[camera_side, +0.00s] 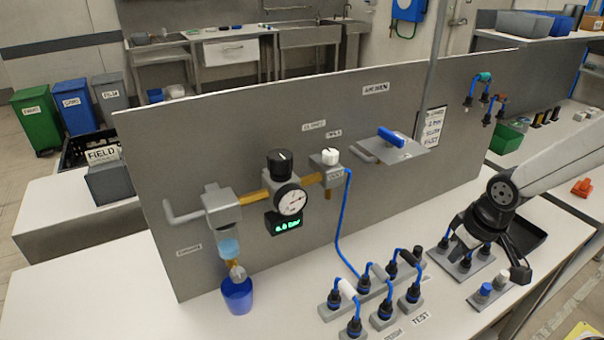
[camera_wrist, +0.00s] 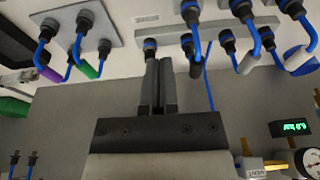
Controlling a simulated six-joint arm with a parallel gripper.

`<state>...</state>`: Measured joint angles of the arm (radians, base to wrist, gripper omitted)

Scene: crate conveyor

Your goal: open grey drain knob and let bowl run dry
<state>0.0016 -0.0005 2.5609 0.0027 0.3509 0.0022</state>
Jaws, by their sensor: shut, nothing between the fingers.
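The filter bowl (camera_side: 229,246), clear with light-blue liquid in it, hangs under a grey block at the left of the upright panel in the side view. The small grey drain knob (camera_side: 237,271) is at its bottom, just above a blue cup (camera_side: 237,296). I cannot tell the knob's setting. My gripper (camera_wrist: 158,67) is shut and empty in the wrist view, its two fingers side by side. In the side view my arm's end is at the far right, well away from the bowl. The bowl and knob are not in the wrist view.
Blue-hosed connectors (camera_side: 383,311) stand on the bench between my arm and the cup. A blue-handled plate (camera_side: 405,150) juts from the panel.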

